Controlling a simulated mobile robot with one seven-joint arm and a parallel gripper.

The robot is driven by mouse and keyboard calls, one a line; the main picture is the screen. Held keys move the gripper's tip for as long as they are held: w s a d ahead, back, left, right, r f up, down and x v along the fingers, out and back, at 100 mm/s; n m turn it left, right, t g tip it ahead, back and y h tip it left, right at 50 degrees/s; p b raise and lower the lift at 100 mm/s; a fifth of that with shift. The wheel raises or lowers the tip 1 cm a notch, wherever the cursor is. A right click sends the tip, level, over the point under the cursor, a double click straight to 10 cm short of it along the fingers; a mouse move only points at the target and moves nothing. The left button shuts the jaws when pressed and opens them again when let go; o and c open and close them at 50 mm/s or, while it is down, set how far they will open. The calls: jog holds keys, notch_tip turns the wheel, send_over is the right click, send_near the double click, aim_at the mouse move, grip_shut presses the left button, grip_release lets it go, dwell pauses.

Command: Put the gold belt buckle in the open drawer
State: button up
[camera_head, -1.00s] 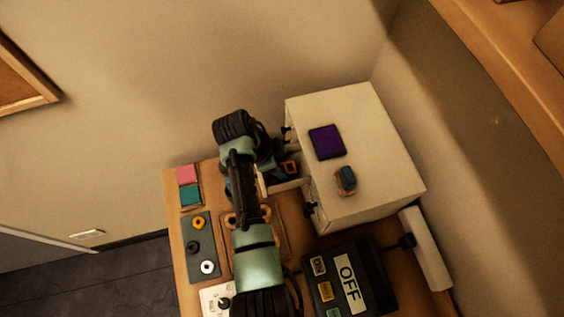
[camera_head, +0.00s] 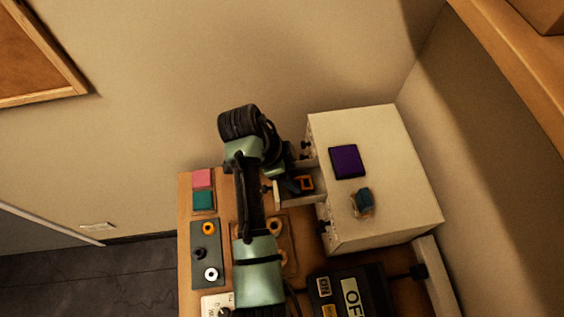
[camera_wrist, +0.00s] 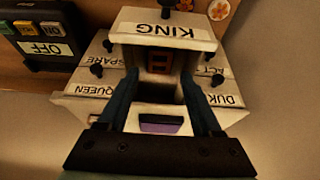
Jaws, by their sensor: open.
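The gold belt buckle, a small orange-gold square frame, lies inside the open drawer in the head view (camera_head: 305,184) and in the wrist view (camera_wrist: 158,60). The drawer, labelled KING, sticks out of the white cabinet; its front panel shows in the wrist view (camera_wrist: 150,33) and its front edge in the head view (camera_head: 277,195). My gripper (camera_wrist: 162,84) is open, its two dark fingers apart on either side of the drawer's opening. The buckle lies beyond the fingertips, with no finger seen touching it. In the head view my gripper (camera_head: 290,180) is partly hidden by my arm.
The white cabinet (camera_head: 395,205) carries a purple square (camera_head: 347,161) and a small blue-brown object (camera_head: 363,202) on top. A black ON/OFF box (camera_head: 345,285) stands in front. Pink (camera_head: 202,178) and teal (camera_head: 203,201) pieces and a ring tray (camera_head: 205,240) lie on the left.

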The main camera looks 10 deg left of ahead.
jog(key=w+b+v, duration=0.1)
jog(key=v, duration=0.6)
jog(key=w+r+n+t+y, duration=0.1)
jog(key=w+r+n+t, duration=0.1)
jog(key=w+r+t, duration=0.45)
jog(key=w+r+n+t+y, duration=0.2)
jog(key=w+r+n, duration=0.1)
jog(key=r, duration=0.6)
notch_tip(320, 180, up, 17)
jog(key=w+d+n+t+y, duration=0.1)
jog(key=d+n+t, duration=0.15)
jog(key=t, duration=0.35)
jog(key=s+d+r+n+t, duration=0.1)
jog(key=s+r+n+t, duration=0.1)
jog(key=s+r, duration=0.3)
jog(key=s+d+r+n+t, duration=0.1)
jog(key=s+r+t, duration=0.4)
jog(key=r, duration=0.7)
jog(key=s+d+r+n+t, duration=0.1)
jog(key=s+r+n+t, duration=0.3)
jog(key=s+r, duration=0.3)
jog(key=shift+r, duration=0.75)
jog(key=shift+t, duration=0.25)
